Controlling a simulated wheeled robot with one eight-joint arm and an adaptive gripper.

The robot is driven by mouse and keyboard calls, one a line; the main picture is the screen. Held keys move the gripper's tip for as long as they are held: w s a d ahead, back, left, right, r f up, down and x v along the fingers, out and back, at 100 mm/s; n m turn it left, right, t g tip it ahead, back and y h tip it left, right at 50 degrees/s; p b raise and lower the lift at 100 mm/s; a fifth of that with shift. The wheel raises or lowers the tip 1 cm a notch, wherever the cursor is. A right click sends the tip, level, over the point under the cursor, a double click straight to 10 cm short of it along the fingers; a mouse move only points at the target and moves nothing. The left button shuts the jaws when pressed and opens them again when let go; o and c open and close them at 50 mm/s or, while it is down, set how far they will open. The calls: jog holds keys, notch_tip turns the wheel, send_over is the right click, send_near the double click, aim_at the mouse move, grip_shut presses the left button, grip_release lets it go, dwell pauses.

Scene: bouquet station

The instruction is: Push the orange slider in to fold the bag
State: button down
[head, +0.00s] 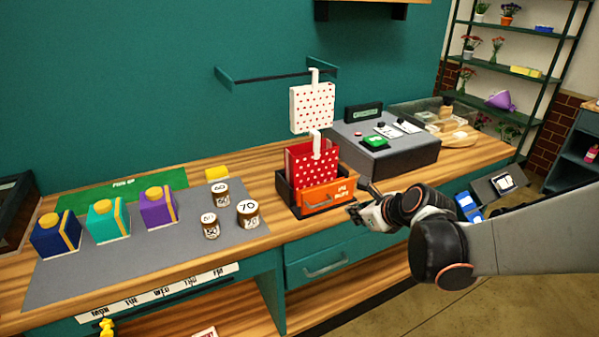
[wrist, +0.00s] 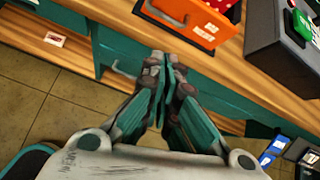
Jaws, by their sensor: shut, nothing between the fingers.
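The orange slider (head: 327,197) is the front face of a dark box frame (head: 285,190) on the wooden counter. It has a handle and white lettering. A red bag with white dots (head: 309,163) stands upright in the frame behind the slider, with a white hook piece at its top. The slider also shows at the top of the wrist view (wrist: 192,20). My gripper (head: 357,214) is shut and empty at the counter's front edge, to the right of and in front of the slider, apart from it. In the wrist view my closed fingertips (wrist: 163,58) point toward the counter edge, below the slider.
A white dotted bag (head: 312,108) hangs from a rail above the frame. A grey block with a green device (head: 375,143) stands to the right. Several numbered cylinders (head: 248,213) and gift boxes (head: 158,207) stand on the grey mat to the left. A drawer (head: 325,260) is below the counter.

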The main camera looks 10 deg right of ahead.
jog(key=m, duration=0.2)
jog(key=b, duration=0.4)
send_near(317, 201)
notch_tip(317, 201, down, 5)
jog(key=s, duration=0.1)
jog(key=shift+w+r+m+y+b, duration=0.25)
jog(key=shift+w+m+y+b, duration=0.05)
jog(key=shift+w, duration=0.35)
jog(key=w, duration=0.1)
jog(key=w+a, duration=0.1)
jog(key=w, duration=0.3)
jog(key=shift+a, duration=0.3)
